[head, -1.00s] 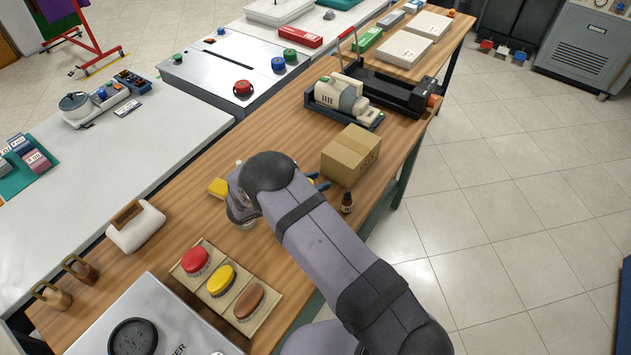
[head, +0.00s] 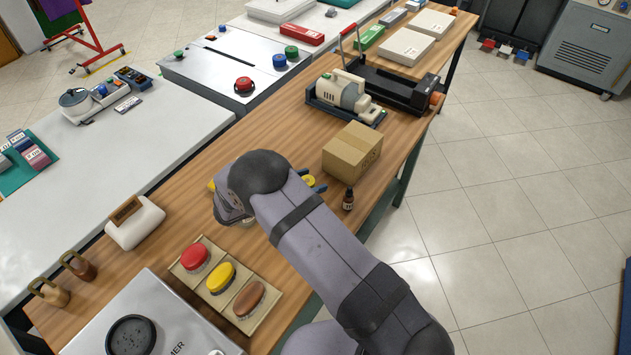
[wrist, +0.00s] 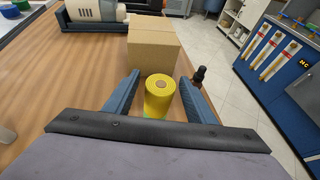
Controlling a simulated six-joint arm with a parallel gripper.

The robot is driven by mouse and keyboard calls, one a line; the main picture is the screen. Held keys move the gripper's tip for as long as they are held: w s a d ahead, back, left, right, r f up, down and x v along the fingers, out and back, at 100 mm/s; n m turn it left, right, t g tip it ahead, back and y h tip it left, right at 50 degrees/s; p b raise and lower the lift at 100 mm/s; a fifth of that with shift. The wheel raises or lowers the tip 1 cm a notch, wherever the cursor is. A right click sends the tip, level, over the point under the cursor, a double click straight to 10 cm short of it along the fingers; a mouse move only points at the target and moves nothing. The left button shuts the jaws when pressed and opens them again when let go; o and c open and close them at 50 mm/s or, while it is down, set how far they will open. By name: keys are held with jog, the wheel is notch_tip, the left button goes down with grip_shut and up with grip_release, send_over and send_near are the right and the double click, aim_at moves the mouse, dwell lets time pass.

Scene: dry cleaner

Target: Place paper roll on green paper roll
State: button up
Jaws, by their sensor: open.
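A yellow paper roll (wrist: 160,95) stands upright between the blue fingers of my gripper (wrist: 160,92) in the wrist view. The fingers are open, one on each side, with a gap visible at least on the right. A sliver of green (wrist: 148,114) shows at the roll's lower near side, probably the green paper roll; most of it is hidden. In the head view, a bit of yellow (head: 309,180) shows beside a blue fingertip, just past my arm. Another yellow piece (head: 211,185) peeks out left of my wrist, mostly hidden.
A cardboard box (head: 352,152) stands just beyond the roll. A small dark bottle (head: 348,199) is to its right near the table edge. A tray with red, yellow and brown brushes (head: 222,278) lies nearer.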

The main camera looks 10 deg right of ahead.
jog(key=b+v, duration=0.2)
jog(key=v, duration=0.6)
jog(key=shift+s+a+b, duration=0.2)
jog(key=shift+a+b, duration=0.15)
jog(key=shift+b, duration=0.05)
jog(key=shift+d+r, duration=0.1)
jog(key=shift+r, duration=0.05)
jog(key=s+d+r+m+g+y, duration=0.1)
jog(key=s+d+m+g+y, duration=0.2)
jog(key=s+d+m+g, duration=0.55)
jog(key=s+d+m+y, duration=0.1)
jog(key=s+m+y, duration=0.3)
jog(key=s+m, duration=0.3)
jog(key=s+d+r+m+t+y, duration=0.1)
jog(key=s+d+m+y, duration=0.1)
jog(key=s+m+y, duration=0.2)
jog(key=s+m, duration=0.3)
jog(key=m, duration=0.1)
jog(key=shift+s+d+m, duration=0.25)
jog(key=shift+s+m, duration=0.05)
jog(key=shift+m, duration=0.05)
